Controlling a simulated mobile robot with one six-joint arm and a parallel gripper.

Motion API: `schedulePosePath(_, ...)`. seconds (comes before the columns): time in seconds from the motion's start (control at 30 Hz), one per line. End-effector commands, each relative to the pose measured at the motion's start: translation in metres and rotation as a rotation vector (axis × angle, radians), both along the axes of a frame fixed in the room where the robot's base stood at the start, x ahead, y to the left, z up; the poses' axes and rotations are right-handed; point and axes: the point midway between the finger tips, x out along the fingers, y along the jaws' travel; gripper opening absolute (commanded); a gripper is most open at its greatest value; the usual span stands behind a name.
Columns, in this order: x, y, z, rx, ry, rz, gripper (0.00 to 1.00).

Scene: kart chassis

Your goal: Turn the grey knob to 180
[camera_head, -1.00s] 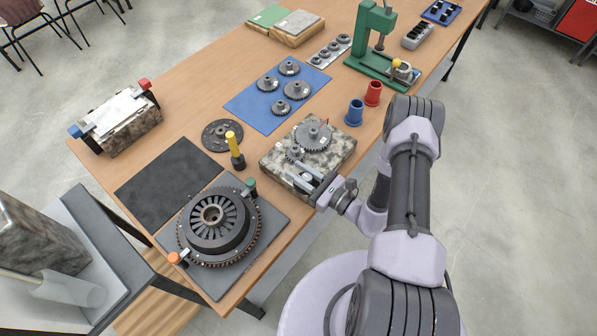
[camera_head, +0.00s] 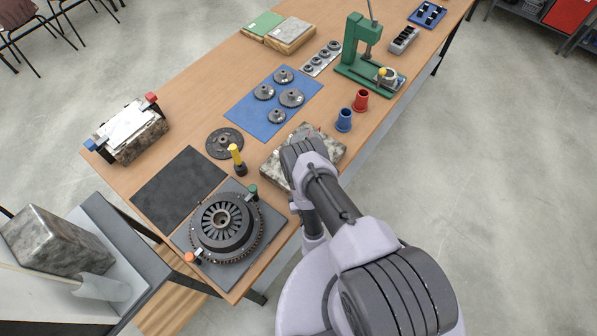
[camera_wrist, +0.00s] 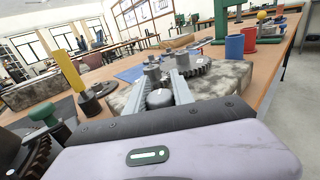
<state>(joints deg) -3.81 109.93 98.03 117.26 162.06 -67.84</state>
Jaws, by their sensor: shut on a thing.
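In the wrist view the grey knob (camera_wrist: 159,98), a short round piece with a small mark on its top, sits between the two fingers of my gripper (camera_wrist: 161,82). My gripper is shut on it, one finger along each side. The knob stands at a mottled stone-like block (camera_wrist: 225,84) that carries toothed gears just beyond the fingers. In the head view my arm covers the knob and my gripper, and only parts of the block (camera_head: 331,152) show. I cannot read any scale or angle for the knob.
A yellow-handled tool (camera_head: 236,158) stands left of the block, near a dark clutch assembly (camera_head: 221,224). Blue (camera_head: 344,121) and red (camera_head: 361,101) cups stand behind to the right. A blue mat (camera_head: 245,110) holds several gears. A green press (camera_head: 352,52) stands farther back.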

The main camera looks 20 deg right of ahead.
Motion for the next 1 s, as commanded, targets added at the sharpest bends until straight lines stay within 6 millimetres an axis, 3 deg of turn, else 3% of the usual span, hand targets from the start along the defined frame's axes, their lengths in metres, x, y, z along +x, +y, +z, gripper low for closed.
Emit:
schedulePosePath(0.03, -0.001, 0.002, -0.009, -0.001, 0.004, -0.016, 0.0)
schedulePosePath(0.2, 0.0, -0.001, -0.014, 0.0, 0.005, -0.094, 0.0)
schedulePosePath(1.0, -0.003, -0.005, -0.001, -0.002, 0.0, -0.179, 0.0)
